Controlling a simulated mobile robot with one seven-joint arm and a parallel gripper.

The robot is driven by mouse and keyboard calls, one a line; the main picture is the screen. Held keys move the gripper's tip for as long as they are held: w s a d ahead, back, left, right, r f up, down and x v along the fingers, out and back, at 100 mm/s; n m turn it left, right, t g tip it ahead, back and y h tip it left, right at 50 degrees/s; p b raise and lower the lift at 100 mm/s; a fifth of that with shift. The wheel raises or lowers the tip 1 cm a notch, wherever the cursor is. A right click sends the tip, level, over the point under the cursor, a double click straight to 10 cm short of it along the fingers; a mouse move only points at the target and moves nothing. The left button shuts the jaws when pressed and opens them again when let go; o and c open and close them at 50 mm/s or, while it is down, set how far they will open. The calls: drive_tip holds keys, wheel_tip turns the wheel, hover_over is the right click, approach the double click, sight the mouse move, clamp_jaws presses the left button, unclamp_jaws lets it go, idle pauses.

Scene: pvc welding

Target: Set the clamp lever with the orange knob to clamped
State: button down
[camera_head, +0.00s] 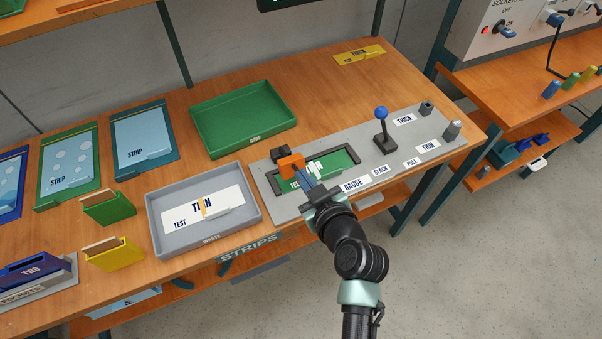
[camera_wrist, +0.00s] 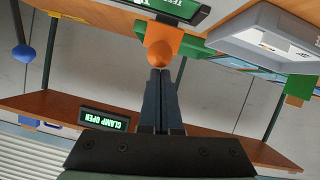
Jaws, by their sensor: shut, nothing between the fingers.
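The clamp's orange knob and orange arm (camera_head: 291,164) are at the left end of the grey gauge fixture (camera_head: 285,214). In the wrist view the round orange knob (camera_wrist: 160,54) is just beyond my fingertips. My gripper (camera_head: 301,175) is shut and empty, its fingertips at the knob, touching or nearly so; I cannot tell which. It also shows in the wrist view (camera_wrist: 160,72). A display (camera_wrist: 104,119) reads "CLAMP OPEN", upside down there. A green strip (camera_head: 338,161) labelled TEST lies in the fixture's recess, partly hidden by the clamp and my gripper.
A lever with a blue knob (camera_head: 381,113) stands upright on the fixture's right part, with small posts (camera_head: 452,130) beyond. A grey tray (camera_head: 155,222) is left of the fixture, a green tray (camera_head: 285,111) behind it. The floor in front is clear.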

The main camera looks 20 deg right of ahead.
drive_tip(key=shift+s+f+t+b, duration=0.4)
drive_tip(key=shift+f+b, duration=0.5)
drive_tip(key=shift+b, duration=1.15)
drive_tip(key=shift+s+f+t+b, duration=0.2)
drive_tip(key=shift+f+t+b, duration=0.55)
drive_tip(key=shift+b, duration=1.25)
drive_tip(key=shift+s+f+t+b, duration=0.35)
drive_tip(key=shift+f+b, duration=0.65)
drive_tip(key=shift+b, duration=1.05)
drive_tip(key=f+b, duration=0.1)
drive_tip(key=b, duration=0.2)
drive_tip(key=shift+s+f, duration=0.2)
drive_tip(key=shift+f, duration=0.15)
